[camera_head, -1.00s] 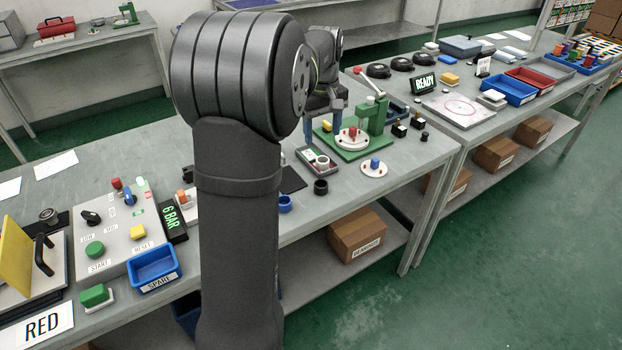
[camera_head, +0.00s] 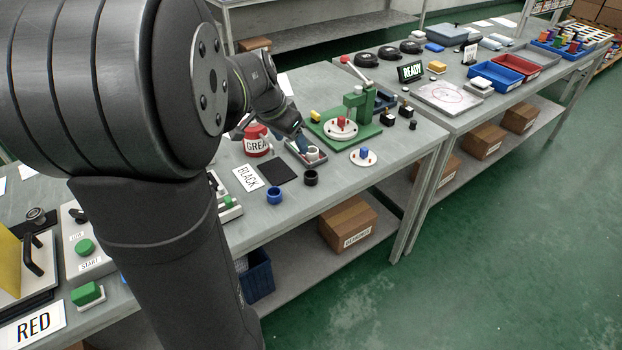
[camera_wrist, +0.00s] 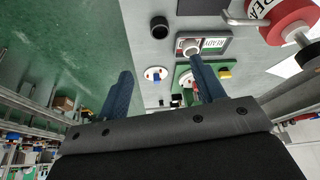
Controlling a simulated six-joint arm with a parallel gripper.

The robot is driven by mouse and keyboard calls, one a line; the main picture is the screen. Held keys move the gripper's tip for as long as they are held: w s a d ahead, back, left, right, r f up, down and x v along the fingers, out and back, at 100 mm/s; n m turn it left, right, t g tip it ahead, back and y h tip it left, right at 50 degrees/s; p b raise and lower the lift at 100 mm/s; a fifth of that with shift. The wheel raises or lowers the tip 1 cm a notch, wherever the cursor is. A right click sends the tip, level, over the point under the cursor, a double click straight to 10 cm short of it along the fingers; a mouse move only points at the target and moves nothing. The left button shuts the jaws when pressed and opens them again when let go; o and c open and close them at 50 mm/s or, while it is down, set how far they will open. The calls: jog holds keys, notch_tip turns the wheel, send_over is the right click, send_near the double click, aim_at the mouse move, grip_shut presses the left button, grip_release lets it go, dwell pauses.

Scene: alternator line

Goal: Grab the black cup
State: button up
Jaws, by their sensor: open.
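The black cup (camera_head: 310,178) stands on the grey bench near its front edge, right of a blue cup (camera_head: 274,195) and a black mat (camera_head: 279,171). The black cup also shows at the top of the wrist view (camera_wrist: 160,27), beyond the fingertips and apart from them. My gripper (camera_wrist: 163,74) is open there, its two blue fingers spread with nothing held between them. In the head view my gripper is small and partly hidden by my arm, behind the black cup, near a small tray with a white round part (camera_head: 308,151).
A red GREASE tin (camera_head: 257,140) stands left of the tray. A green press (camera_head: 350,118) stands behind and right, with a white disc holding a blue knob (camera_head: 363,156) in front of it. A BLACK card (camera_head: 247,178) lies left of the mat.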

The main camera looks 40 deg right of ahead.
send_near(309, 172)
jog(key=shift+s+f, duration=0.35)
jog(key=shift+f, duration=0.25)
jog(key=shift+s+f, duration=0.35)
jog(key=shift+f, duration=0.3)
jog(key=shift+d+x, duration=0.15)
jog(key=shift+x, duration=1.25)
jog(key=shift+d+x, duration=0.15)
jog(key=shift+x, duration=1.25)
jog(key=shift+r, duration=0.1)
jog(key=shift+c, duration=0.4)
jog(key=c, duration=1)
